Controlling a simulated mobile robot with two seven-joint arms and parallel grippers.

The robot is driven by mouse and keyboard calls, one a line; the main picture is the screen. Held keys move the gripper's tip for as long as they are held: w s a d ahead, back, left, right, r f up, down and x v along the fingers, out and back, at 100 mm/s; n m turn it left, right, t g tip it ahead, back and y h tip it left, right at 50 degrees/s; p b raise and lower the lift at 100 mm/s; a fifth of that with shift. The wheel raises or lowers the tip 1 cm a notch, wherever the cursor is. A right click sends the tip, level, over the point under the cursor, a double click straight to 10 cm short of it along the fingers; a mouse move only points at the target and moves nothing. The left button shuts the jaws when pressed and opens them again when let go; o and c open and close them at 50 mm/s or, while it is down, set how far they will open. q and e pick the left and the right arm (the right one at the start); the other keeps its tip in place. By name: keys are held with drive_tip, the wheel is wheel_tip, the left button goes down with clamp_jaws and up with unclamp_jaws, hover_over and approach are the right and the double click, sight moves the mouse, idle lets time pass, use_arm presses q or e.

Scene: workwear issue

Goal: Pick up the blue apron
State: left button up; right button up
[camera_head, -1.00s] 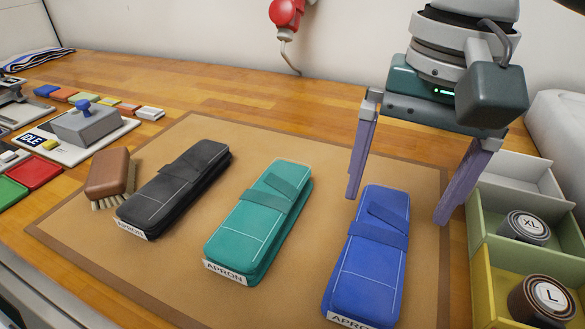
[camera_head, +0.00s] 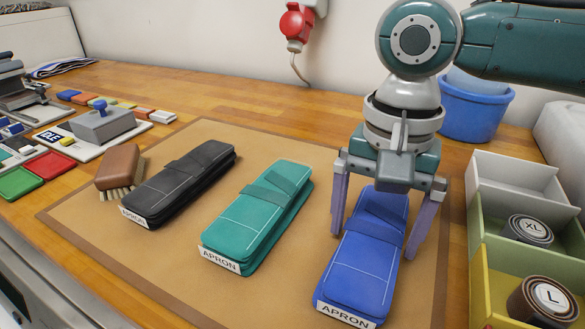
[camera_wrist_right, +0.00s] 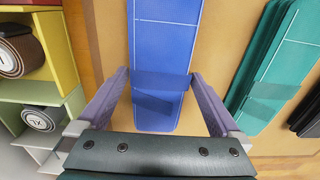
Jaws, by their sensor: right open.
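The blue apron (camera_head: 360,265) is a folded, strapped bundle with a white label, lying on the tan mat (camera_head: 290,290) at the right. My right gripper (camera_head: 378,240) is open above its far end, one finger on each side of it. In the right wrist view the blue apron (camera_wrist_right: 163,60) runs between the open fingers of my right gripper (camera_wrist_right: 160,85), with a gap visible on both sides. My left gripper is not in view.
A teal apron (camera_head: 258,215) and a black apron (camera_head: 180,182) lie to the left, with a brush (camera_head: 118,168) beyond. Open bins (camera_head: 510,255) with rolls stand close on the right. A blue bucket (camera_head: 475,105) is behind.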

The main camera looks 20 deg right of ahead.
drive_tip(key=shift+f, duration=0.4)
drive_tip(key=shift+c, duration=0.4)
drive_tip(key=c, duration=1.2)
